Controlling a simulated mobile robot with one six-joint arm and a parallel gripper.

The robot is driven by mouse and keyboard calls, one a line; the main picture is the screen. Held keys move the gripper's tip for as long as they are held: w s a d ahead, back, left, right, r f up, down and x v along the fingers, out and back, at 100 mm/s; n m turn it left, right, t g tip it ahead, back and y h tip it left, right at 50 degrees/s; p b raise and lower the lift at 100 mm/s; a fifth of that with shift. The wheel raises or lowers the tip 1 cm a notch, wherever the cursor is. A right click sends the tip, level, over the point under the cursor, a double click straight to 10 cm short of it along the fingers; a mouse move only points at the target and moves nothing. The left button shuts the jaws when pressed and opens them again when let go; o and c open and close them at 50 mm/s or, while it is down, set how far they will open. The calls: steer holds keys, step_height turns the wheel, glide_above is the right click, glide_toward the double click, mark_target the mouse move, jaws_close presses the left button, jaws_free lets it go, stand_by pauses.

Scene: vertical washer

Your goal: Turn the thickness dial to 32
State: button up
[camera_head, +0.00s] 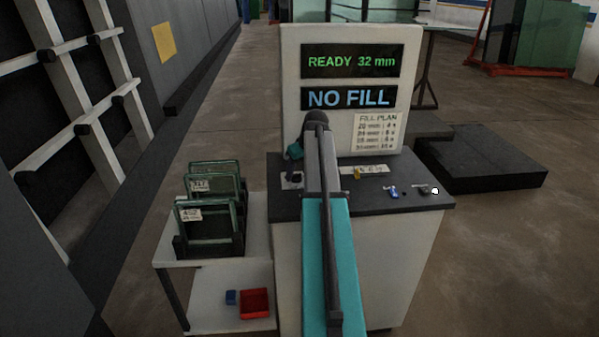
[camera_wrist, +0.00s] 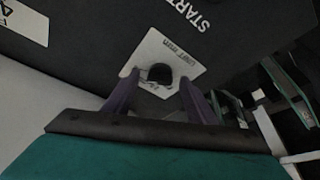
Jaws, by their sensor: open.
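The console display (camera_head: 347,61) reads "READY 32 mm" in green. A round black dial (camera_wrist: 160,73) sits on a white plate (camera_wrist: 178,52) in the wrist view; its small lettering is too blurred to read. My gripper (camera_wrist: 160,79) is open, with one purple finger on each side of the dial and visible gaps between. In the head view my gripper (camera_head: 294,166) is over the left end of the dark console top (camera_head: 330,204), where a white plate (camera_head: 290,181) shows partly. My arm hides part of the console.
A lower display (camera_head: 348,98) reads "NO FILL". Other controls stand right on the console, including a yellow one (camera_head: 358,173) and a blue one (camera_head: 392,191). A "START" label (camera_wrist: 190,15) is near the dial. Framed glass panes (camera_head: 210,215) stand on a white cart (camera_head: 255,240) at left.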

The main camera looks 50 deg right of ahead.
steer(key=shift+r, duration=0.1)
steer(key=b+v, duration=0.2)
steer(key=v, duration=1.1)
steer(key=shift+r+b, duration=0.35)
steer(key=shift+b, duration=0.05)
steer(key=shift+r, duration=0.1)
